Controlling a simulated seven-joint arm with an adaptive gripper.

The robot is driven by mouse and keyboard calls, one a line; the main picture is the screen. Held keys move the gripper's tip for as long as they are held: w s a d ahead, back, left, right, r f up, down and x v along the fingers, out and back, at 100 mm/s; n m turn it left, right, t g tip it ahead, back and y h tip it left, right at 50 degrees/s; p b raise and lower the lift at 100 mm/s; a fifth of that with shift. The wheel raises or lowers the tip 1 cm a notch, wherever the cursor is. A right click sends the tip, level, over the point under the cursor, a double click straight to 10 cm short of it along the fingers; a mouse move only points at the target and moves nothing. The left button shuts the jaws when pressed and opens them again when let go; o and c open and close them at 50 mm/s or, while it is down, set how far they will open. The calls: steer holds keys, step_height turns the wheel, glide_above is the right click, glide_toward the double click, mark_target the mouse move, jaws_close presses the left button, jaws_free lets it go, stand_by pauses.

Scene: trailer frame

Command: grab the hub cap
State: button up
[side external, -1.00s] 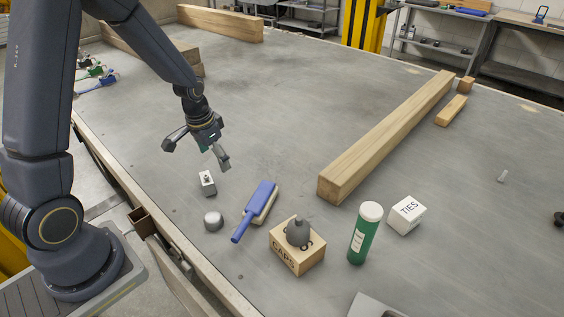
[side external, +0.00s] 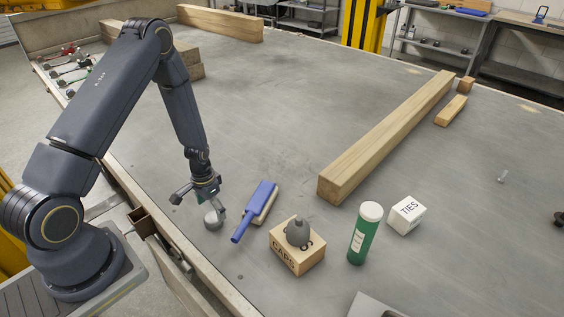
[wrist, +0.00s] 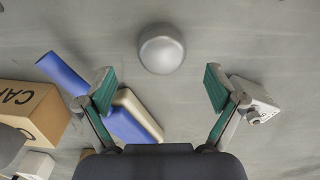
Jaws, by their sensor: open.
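The hub cap appears to be the small silver-grey domed cap (side external: 213,220), lying on the metal deck near its front edge. It also shows whole in the wrist view (wrist: 161,49), at top centre, just beyond the fingertips. My gripper (side external: 199,207) is low over the deck, close to the cap. In the wrist view its two green-padded fingers (wrist: 160,86) are spread wide with nothing between them, and the cap lines up with the gap. I cannot tell the exact height of the fingertips above the deck.
A blue-handled brush (side external: 259,205) lies right of the cap, partly behind the left finger in the wrist view. A small metal block (wrist: 258,96) is beside the right finger. A CAPS box (side external: 284,258), green tube (side external: 364,236), TIES box (side external: 407,215) and long timber (side external: 385,140) stand farther right.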

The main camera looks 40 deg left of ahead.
mark_target(213, 216)
step_height(213, 216, down, 5)
steer(key=shift+a+r, duration=0.1)
steer(key=shift+a, duration=0.05)
steer(key=shift+c, duration=0.2)
steer(key=c, duration=1.2)
